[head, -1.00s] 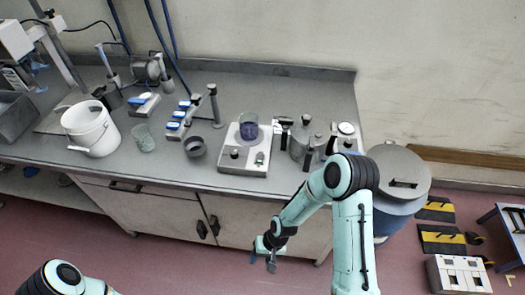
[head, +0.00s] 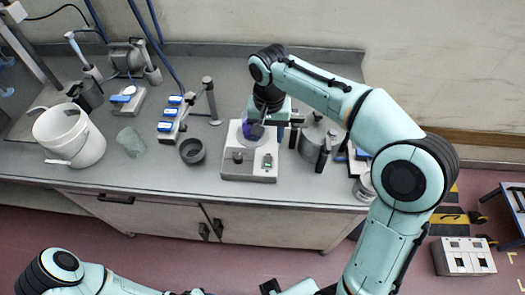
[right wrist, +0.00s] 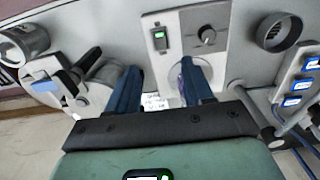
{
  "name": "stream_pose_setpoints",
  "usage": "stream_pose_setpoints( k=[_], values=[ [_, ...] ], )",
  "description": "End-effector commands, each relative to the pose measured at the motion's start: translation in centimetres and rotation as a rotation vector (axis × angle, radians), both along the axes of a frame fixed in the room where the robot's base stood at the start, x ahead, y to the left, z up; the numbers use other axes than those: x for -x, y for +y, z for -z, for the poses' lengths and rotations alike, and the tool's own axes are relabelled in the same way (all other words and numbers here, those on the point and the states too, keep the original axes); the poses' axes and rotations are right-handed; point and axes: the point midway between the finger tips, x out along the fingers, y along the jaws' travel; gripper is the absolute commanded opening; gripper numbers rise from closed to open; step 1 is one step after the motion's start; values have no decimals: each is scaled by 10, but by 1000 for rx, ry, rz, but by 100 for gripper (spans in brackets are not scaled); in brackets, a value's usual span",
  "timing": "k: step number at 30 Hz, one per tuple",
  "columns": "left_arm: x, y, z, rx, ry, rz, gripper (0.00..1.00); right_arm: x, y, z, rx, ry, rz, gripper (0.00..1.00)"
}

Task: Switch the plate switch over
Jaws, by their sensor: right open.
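The plate (head: 228,168) is a pale box on the bench, with a dark knob and a small switch (head: 267,160) on its front. In the right wrist view the switch (right wrist: 160,38) shows a green rocker, beside the knob (right wrist: 207,36). A beaker with purple contents (head: 247,131) stands on the plate, partly hidden by my gripper. My right gripper (head: 262,118) is above the rear of the plate.
A dark bowl (head: 193,151) and a rack with blue labels (head: 171,120) stand left of the plate. A white bucket (head: 70,135) is farther left. A metal pot (head: 318,138) and handled items crowd its right. The bench front edge before the plate is clear.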

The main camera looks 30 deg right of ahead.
Motion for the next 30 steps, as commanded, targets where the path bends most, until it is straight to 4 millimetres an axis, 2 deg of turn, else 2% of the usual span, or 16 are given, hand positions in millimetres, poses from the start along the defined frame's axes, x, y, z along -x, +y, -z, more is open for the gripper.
stream_pose_setpoints(
  k=[12,18,24,30],
  values=[
    [10,0,17,-1,11,0,43,1,0,85,-2,8,-2,51],
    [12,0,20,0,13,-1,43,0,0,115,-2,5,-3,51],
    [12,0,21,0,14,-1,43,0,0,128,-2,3,-2,51],
    [12,0,21,0,14,-1,43,0,0,129,-2,3,-2,51]
  ],
)
